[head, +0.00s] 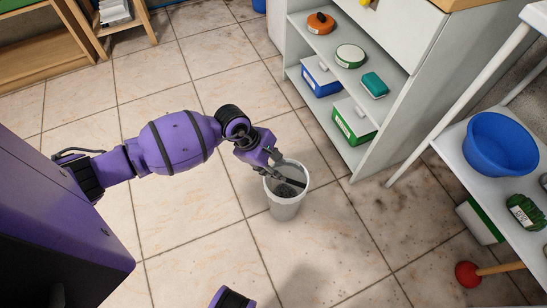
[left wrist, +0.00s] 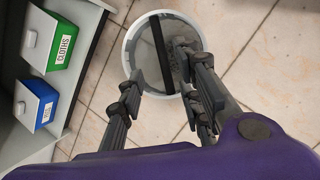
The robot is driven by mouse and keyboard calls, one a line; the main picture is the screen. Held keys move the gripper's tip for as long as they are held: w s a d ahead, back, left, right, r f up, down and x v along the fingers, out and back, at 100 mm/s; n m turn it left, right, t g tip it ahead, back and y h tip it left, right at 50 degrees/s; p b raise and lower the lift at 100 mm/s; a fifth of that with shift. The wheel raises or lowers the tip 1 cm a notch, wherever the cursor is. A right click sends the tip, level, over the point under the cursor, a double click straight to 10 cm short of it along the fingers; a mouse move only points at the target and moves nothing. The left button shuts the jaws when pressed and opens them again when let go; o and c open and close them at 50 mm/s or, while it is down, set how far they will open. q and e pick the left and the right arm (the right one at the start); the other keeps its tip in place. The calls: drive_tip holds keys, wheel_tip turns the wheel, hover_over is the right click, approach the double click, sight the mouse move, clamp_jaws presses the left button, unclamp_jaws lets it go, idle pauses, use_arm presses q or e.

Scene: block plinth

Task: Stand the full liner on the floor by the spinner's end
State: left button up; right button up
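The liner (head: 286,208) is a white, round, bucket-like container with grey contents inside. It is upright and appears to rest on the tiled floor near the shelf unit; contact under its base is hard to see. A dark bar crosses its mouth. The liner also shows in the left wrist view (left wrist: 131,42). My left gripper (head: 279,180) is at the liner's mouth. In the left wrist view its fingers (left wrist: 160,68) are spread apart on either side of the dark bar, with gaps visible. My right gripper is out of view. I cannot identify the spinner.
A white shelf unit (head: 345,165) stands behind the liner, holding a blue box (head: 320,77), a green box (head: 352,124) and smaller items. At right, a white table (head: 468,165) bears a blue basin (head: 500,143). A plunger (head: 470,274) lies below. Floor left and front is clear.

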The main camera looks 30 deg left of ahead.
use_arm(q)
drive_tip(key=shift+r, duration=0.1)
drive_tip(key=s+d+r+n+t+h, duration=0.35)
drive_tip(key=s+d+n, duration=0.35)
drive_tip(key=n, duration=0.3)
drive_tip(key=s+d+r+n+t+h, duration=0.2)
drive_tip(key=s+d+n+t+h, duration=0.15)
drive_tip(key=s+d+n, duration=0.5)
drive_tip(key=s+a+f+n+t+y, duration=0.15)
drive_tip(key=s+a+n+y, duration=0.35)
drive_tip(key=n, duration=0.6)
drive_tip(key=s+a+f+n+t+y, duration=0.1)
drive_tip(key=s+a+f+n+y, duration=0.15)
drive_tip(key=a+n, duration=0.65)
drive_tip(key=s+a+f+n+g+y, duration=0.1)
drive_tip(key=s+n+g, duration=0.2)
drive_tip(key=s+n, duration=0.4)
drive_tip(key=s+a+f+n+g+y, duration=0.1)
drive_tip(key=s+f+n+g+y, duration=0.1)
drive_tip(key=s+n, duration=0.5)
drive_tip(key=s+g, duration=0.1)
drive_tip(key=s, duration=0.2)
drive_tip(key=shift+s+f, duration=0.25)
